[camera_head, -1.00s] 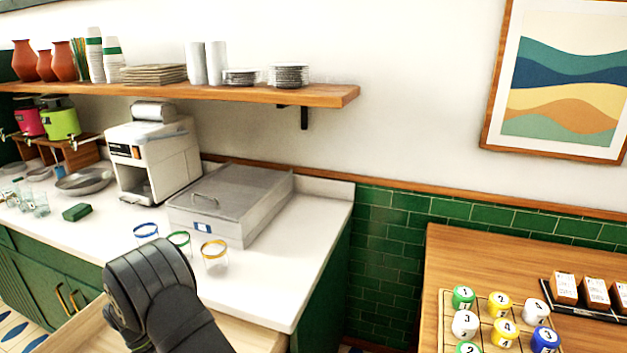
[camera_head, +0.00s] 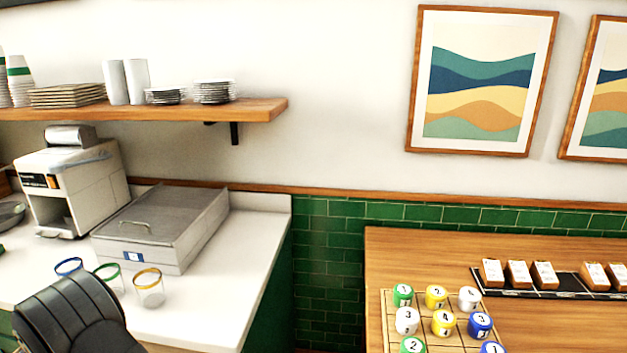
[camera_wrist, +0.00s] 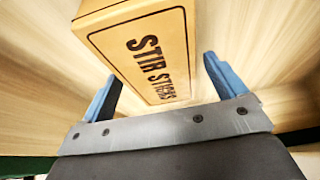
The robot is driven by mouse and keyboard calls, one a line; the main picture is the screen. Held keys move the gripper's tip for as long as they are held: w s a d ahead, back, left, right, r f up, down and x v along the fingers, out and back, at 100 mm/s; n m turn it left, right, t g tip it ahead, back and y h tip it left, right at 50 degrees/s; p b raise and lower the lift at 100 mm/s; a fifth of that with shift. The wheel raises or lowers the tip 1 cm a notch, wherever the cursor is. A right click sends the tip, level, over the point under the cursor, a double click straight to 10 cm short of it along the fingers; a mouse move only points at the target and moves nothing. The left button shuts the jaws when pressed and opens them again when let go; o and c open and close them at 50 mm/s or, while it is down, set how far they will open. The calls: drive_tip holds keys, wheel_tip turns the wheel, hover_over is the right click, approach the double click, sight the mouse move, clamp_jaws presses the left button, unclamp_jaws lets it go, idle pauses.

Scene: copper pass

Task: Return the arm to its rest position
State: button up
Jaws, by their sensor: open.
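My gripper (camera_wrist: 161,85) shows in the wrist view with its two blue fingers spread apart. An orange-tan box marked "STIR STICKS" (camera_wrist: 145,50) stands between and beyond the fingers, on a light wood surface (camera_wrist: 35,70). I cannot tell whether either finger touches the box. In the head view, a dark part of my arm shows at the lower left, in front of the white counter. The gripper's fingers and the box are not visible in that view.
Three glasses with blue, green and yellow rims (camera_head: 149,288) stand on the counter (camera_head: 215,300) near my arm. A grey lidded metal box (camera_head: 165,225) and a white machine (camera_head: 70,185) stand behind. A wooden table (camera_head: 375,265) with numbered cups (camera_head: 443,322) is at the right.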

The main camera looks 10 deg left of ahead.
wheel_tip(320, 180, down, 2)
drive_tip(key=shift+f, duration=0.1)
drive_tip(key=v, duration=1.3)
drive_tip(key=x, duration=1.2)
drive_tip(key=shift+d, duration=0.2)
wheel_tip(320, 180, up, 4)
drive_tip(key=shift+r, duration=0.1)
drive_tip(key=w+d+r, duration=0.7)
drive_tip(key=d, duration=0.2)
wheel_tip(320, 180, up, 18)
drive_tip(key=w+d, duration=0.6)
drive_tip(key=w, duration=0.4)
drive_tip(key=w+d, duration=0.6)
drive_tip(key=w, duration=0.4)
